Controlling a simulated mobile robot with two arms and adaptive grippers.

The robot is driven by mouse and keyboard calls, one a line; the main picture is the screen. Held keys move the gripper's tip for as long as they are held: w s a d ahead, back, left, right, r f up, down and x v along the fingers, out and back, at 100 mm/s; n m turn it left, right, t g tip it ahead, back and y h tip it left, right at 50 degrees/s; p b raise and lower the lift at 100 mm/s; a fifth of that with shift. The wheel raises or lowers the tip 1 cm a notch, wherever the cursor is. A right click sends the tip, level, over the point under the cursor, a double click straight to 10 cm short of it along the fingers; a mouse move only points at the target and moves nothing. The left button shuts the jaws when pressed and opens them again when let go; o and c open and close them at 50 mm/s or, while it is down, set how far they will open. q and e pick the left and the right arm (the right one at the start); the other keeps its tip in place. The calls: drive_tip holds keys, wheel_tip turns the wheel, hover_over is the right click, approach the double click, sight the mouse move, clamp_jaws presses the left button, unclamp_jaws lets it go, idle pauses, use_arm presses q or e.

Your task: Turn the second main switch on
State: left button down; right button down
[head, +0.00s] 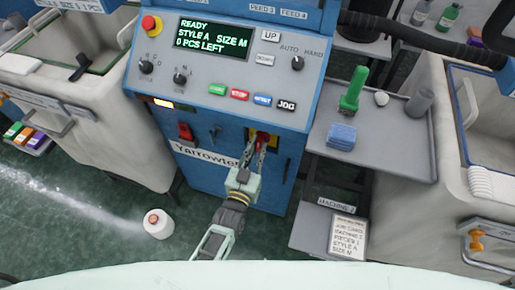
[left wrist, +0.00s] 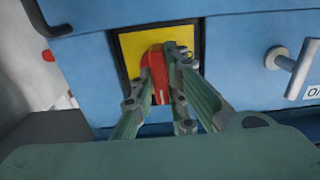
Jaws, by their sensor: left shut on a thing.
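The main switch is a red rotary handle (left wrist: 156,74) on a yellow plate (left wrist: 131,48), set in the blue machine front. In the left wrist view the handle stands close to upright, with a white mark near its lower end. My left gripper (left wrist: 167,72) is shut on this handle, one finger on each side. In the head view the red handle (head: 262,136) shows just beyond the fingertips, and the yellow plate is partly hidden by my gripper. My right gripper is not in view.
The machine's panel (head: 225,65) has a lit display reading READY, STYLE A, SIZE M, 0 PCS LEFT. Another red switch (head: 185,131) sits to the left on the front. A white cone (head: 157,223) stands on the floor.

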use_arm(q)
drive_tip(key=shift+f, duration=0.1)
idle(0.3)
drive_tip(key=c, duration=1.7)
unclamp_jaws()
drive_tip(key=shift+c, duration=0.2)
drive_tip(key=v, duration=1.2)
drive_tip(key=s+a+f+g+y, duration=0.1)
drive_tip(key=s+a+f+g, duration=0.25)
drive_tip(key=f, duration=0.55)
drive_tip(key=s+a+f+g+y, duration=0.1)
drive_tip(key=s+a+f+g, duration=0.1)
drive_tip(key=s+f, duration=0.5)
drive_tip(key=s+a+f+g+y, duration=0.1)
drive_tip(key=s+a+f+g, duration=0.15)
drive_tip(key=f, duration=0.85)
drive_tip(key=s+a+f+g+y, duration=0.1)
drive_tip(key=s+a+f+g, duration=0.1)
drive_tip(key=s+a+f, duration=0.2)
drive_tip(key=s+a+f+g, duration=0.3)
drive_tip(key=s+a+f, duration=0.1)
drive_tip(key=s, duration=0.6)
drive_tip(key=s+a+f+n+g+y, duration=0.1)
drive_tip(key=s+a+f+g, duration=0.2)
drive_tip(key=s, duration=0.4)
drive_tip(key=shift+a+f+y, duration=0.3)
drive_tip(key=shift+a+f, duration=0.1)
drive_tip(key=shift+f, duration=0.35)
